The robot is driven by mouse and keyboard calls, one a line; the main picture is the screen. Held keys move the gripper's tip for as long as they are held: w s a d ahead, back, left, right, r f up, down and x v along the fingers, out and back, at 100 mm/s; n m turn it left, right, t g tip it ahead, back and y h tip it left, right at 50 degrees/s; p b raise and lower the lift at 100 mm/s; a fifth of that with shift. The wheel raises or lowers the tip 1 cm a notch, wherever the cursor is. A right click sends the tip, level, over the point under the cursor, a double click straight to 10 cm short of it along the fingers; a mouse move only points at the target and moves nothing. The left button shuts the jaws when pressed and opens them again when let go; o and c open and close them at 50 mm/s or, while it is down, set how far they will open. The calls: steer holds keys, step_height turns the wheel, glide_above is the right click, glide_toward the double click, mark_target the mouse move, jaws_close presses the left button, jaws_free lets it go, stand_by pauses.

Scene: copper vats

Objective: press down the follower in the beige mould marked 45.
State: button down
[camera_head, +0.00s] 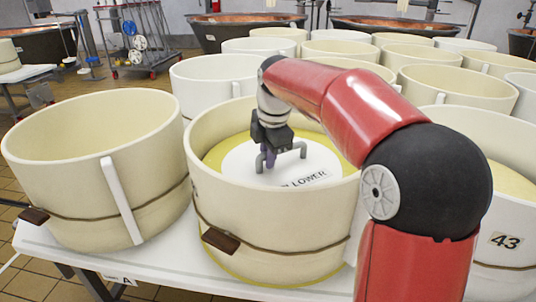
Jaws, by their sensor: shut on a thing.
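A beige mould (275,235) stands at the front middle of the white table, with a brown cord around it. No number shows on its visible wall. Inside it a white round follower (245,164) with dark lettering, part reading "LOWER", lies below the rim on a yellow layer. My gripper (267,158) is over the follower and shut on its grey bar handle (297,150). My arm hides the right part of this mould. A mould marked 43 (505,240) stands at the right with yellow content.
An empty beige mould (100,165) stands close on the left. Several more moulds (455,85) crowd the table behind. Copper vats (240,28) and a trolley (140,45) stand farther back. The table's front edge (170,275) has a label "A".

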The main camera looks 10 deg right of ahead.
steer(key=shift+s+f, duration=0.1)
steer(key=shift+f, duration=0.1)
steer(key=c, duration=1.3)
jaws_free()
steer(key=shift+r, duration=0.1)
steer(key=shift+r, duration=0.1)
